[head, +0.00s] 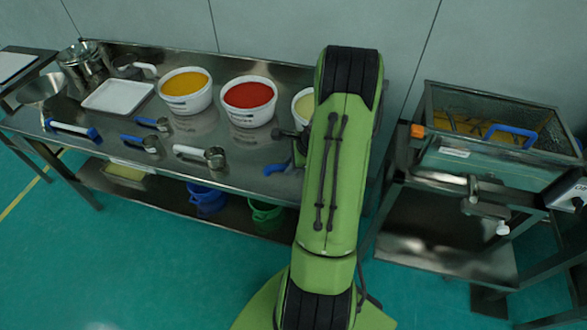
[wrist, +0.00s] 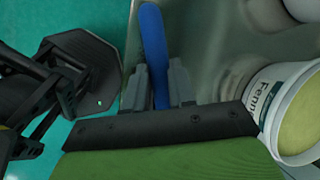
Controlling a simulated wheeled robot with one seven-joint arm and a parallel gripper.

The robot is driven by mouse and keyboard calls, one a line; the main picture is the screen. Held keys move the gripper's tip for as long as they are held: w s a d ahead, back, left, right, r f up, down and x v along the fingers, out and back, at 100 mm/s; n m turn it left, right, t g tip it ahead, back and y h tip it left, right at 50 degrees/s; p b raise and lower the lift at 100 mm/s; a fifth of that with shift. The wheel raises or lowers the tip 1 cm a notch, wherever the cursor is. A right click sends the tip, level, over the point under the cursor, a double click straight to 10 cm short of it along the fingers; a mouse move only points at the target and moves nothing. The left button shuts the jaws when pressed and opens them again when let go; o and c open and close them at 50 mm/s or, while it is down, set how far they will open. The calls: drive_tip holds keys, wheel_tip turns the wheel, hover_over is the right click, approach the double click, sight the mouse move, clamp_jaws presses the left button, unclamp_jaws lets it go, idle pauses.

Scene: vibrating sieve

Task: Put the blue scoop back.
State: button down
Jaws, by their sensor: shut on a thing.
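The blue scoop's handle (wrist: 155,45) shows in the wrist view, upright in the picture between the two grey fingers of my gripper (wrist: 158,85). My gripper is shut on this handle. In the head view a short blue piece of the scoop (head: 275,168) shows at the front edge of the steel table (head: 235,158), left of my green arm. My arm hides most of the gripper there. The scoop's bowl is not seen in either view, and I cannot tell whether the scoop touches the table.
Tubs of yellow (head: 185,103), red (head: 249,118) and pale powder (head: 304,107) stand along the table; the pale tub (wrist: 285,110) is close right of my gripper. Smaller blue-handled scoops (head: 150,143), a white-handled scoop (head: 190,151) and a white tray (head: 117,96) lie left. The sieve (head: 490,165) stands right.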

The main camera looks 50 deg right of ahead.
drive_tip(key=shift+s+d+m, duration=0.2)
drive_tip(key=shift+d+m, duration=0.05)
drive_tip(key=shift+m, duration=0.05)
wheel_tip(320, 180, down, 6)
drive_tip(key=b, duration=0.5)
drive_tip(key=shift+f, duration=0.15)
drive_tip(key=shift+f, duration=0.2)
drive_tip(key=shift+c, duration=1.9)
unclamp_jaws()
drive_tip(key=shift+r, duration=0.15)
drive_tip(key=shift+r+p, duration=2.75)
drive_tip(key=shift+r, duration=0.65)
drive_tip(key=shift+w, duration=0.1)
